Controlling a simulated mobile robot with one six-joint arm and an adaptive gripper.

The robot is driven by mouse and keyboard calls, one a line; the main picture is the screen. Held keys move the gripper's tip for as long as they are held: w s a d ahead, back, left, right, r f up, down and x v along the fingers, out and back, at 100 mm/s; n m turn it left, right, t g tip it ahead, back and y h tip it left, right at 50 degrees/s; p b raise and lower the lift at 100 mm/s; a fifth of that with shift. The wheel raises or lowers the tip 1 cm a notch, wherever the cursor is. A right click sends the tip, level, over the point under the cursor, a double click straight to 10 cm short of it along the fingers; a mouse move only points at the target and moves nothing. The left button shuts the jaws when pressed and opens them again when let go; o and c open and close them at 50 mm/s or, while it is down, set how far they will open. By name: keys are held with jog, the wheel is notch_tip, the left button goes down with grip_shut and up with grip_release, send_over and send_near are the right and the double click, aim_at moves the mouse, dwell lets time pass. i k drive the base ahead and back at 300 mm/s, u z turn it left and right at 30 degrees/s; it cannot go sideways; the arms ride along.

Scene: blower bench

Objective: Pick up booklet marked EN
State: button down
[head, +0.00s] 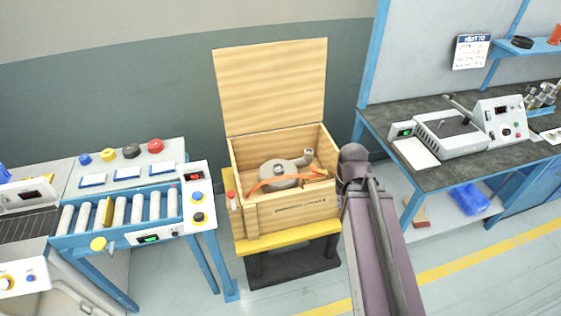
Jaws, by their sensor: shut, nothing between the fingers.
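No booklet with a readable EN mark shows in the head view. A flat white sheet or plate (416,153) lies at the left front of the dark bench top on the right; I cannot tell whether it is a booklet. An open wooden crate (292,214) with its lid raised holds a grey blower (277,172) with an orange strap across it. My arm rises from the bottom, right of the crate, with a joint beside the crate's right wall. My gripper does not show.
The crate stands on a yellow-topped stand (287,242). A roller conveyor (122,212) with buttons is at left. The dark bench (385,124) at right carries a white instrument (450,138); a blue bin (469,199) sits below. Clear floor lies at the lower right.

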aim_at(169, 167)
jog(key=u, duration=1.15)
jog(key=k, duration=0.65)
jog(key=z, duration=0.15)
jog(key=i, duration=0.6)
jog(key=z, duration=0.6)
jog(key=i, duration=0.75)
jog(key=z, duration=0.1)
